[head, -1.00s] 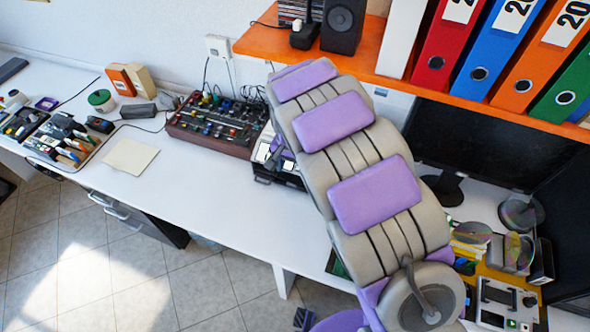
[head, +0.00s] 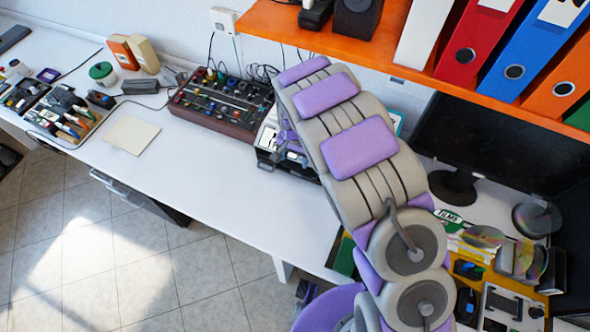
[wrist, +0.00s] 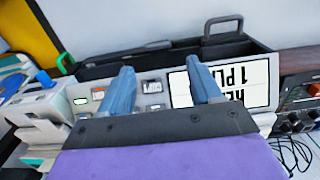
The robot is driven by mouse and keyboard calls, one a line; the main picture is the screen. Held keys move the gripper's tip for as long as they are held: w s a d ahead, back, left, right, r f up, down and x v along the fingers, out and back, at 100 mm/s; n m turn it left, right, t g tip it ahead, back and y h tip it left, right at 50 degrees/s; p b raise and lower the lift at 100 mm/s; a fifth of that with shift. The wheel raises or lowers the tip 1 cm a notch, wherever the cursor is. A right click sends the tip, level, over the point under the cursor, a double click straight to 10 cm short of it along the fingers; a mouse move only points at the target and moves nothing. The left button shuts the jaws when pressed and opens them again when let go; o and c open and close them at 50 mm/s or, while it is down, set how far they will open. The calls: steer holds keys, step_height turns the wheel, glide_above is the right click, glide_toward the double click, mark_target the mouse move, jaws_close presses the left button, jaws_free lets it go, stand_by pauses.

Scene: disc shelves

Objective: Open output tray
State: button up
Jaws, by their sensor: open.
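The machine (wrist: 152,92) has a pale face with small buttons and a white label (wrist: 238,84), upside down in the wrist view. A dark tray-like part (wrist: 165,58) with a raised black handle (wrist: 222,22) lies along the machine's far side in that view. I cannot tell how far it is pulled out. My gripper (wrist: 163,84) is open and empty, its two blue fingers apart over the button face and short of the handle. In the head view the machine (head: 268,140) sits on the white desk, largely hidden behind my arm.
A brown mixer (head: 222,104) with cables stands left of the machine. The white desk (head: 205,175) is clear in front of it. An orange shelf (head: 400,62) with binders overhangs at the back right. A dark monitor (head: 500,140) and discs are on the right.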

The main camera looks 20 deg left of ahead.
mark_target(295, 172)
step_height(295, 172, down, 8)
steer(key=shift+d+r+b, duration=0.15)
steer(key=shift+b, duration=0.45)
jaws_close()
stand_by(0.4)
